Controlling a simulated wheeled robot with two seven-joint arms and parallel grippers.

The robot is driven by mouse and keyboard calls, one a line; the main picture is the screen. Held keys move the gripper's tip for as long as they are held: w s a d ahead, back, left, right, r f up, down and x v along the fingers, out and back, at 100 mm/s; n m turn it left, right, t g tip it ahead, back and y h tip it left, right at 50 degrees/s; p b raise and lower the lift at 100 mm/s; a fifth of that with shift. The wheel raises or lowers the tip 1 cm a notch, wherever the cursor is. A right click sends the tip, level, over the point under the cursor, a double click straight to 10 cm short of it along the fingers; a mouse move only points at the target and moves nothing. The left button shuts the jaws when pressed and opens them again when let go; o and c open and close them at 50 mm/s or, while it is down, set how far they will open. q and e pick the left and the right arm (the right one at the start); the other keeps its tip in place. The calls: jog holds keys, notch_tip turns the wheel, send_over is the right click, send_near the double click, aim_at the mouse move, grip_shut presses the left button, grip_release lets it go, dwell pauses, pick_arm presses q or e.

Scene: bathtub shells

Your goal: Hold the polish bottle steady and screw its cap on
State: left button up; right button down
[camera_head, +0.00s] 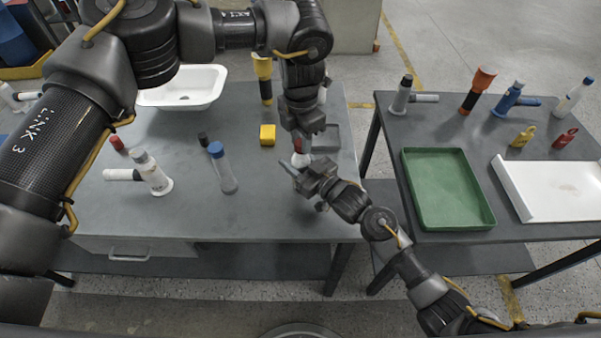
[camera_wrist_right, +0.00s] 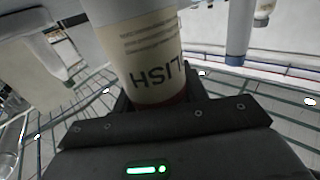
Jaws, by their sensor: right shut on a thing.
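The polish bottle (camera_head: 299,159) stands at the right side of the left table, with red near its top. In the right wrist view, the cream bottle (camera_wrist_right: 150,50) fills the middle, its printed label upside down and a red band near my jaws. My right gripper (camera_head: 300,172) is shut on it from the near side. My left gripper (camera_head: 303,128) reaches down from above, just over the red part. The arm hides much of its jaws, and I cannot tell whether they are open or hold the cap.
Left of the bottle stand a blue-capped bottle (camera_head: 222,168), a white bottle (camera_head: 152,174) and a yellow block (camera_head: 268,135). The right table holds a green tray (camera_head: 478,215) and a white tray (camera_head: 514,192).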

pick_arm(q)
jog(key=o, duration=0.5)
jog(key=shift+r, duration=0.15)
notch_tip(320, 180, up, 12)
jog(key=shift+f, duration=0.1)
dwell(0.3)
pick_arm(e)
jog(key=c, duration=0.7)
grip_release()
